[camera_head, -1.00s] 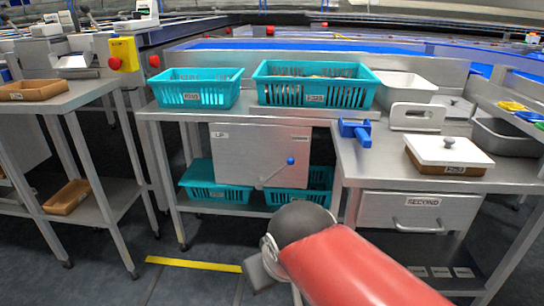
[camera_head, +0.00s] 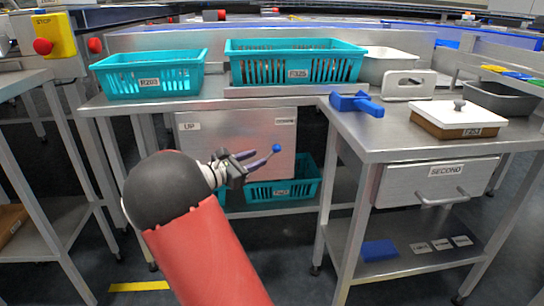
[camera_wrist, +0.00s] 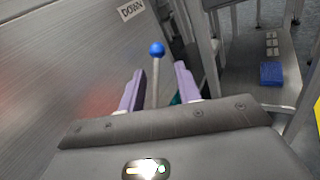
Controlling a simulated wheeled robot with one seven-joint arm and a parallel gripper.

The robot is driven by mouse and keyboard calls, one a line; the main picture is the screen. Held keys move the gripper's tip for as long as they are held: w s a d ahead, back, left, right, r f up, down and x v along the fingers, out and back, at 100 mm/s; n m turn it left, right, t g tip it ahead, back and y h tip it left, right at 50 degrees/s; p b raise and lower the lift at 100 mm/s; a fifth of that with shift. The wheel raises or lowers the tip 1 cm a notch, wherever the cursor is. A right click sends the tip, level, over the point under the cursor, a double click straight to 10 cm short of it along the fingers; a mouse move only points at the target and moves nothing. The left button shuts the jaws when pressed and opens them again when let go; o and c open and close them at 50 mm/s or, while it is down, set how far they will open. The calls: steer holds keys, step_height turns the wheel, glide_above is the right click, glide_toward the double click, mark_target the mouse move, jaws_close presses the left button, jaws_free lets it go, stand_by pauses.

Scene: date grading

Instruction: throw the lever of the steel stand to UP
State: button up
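The lever's blue ball knob (camera_head: 277,148) is at the right part of a steel panel (camera_head: 222,136) under the table, on a thin rod. The panel carries an "UP" label (camera_head: 189,126) at its upper left and another label at its upper right, too small to read there. In the wrist view a "DOWN" label (camera_wrist: 131,9) shows on the panel. My gripper (camera_head: 262,157) is open, its purple fingers pointing toward the knob. In the wrist view the lever rod and blue knob (camera_wrist: 157,49) stand between and beyond the two fingertips (camera_wrist: 160,68). Contact cannot be told.
Teal baskets (camera_head: 150,91) stand on the table above, and another teal basket (camera_head: 284,190) sits on the shelf below. A side table with a drawer (camera_head: 433,181) stands at the right. A blue tool (camera_head: 356,104) lies near its edge.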

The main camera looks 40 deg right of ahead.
mark_target(273, 150)
steer(key=d, duration=0.8)
steer(key=shift+w+b, duration=0.35)
steer(key=shift+a, duration=0.1)
jaws_close()
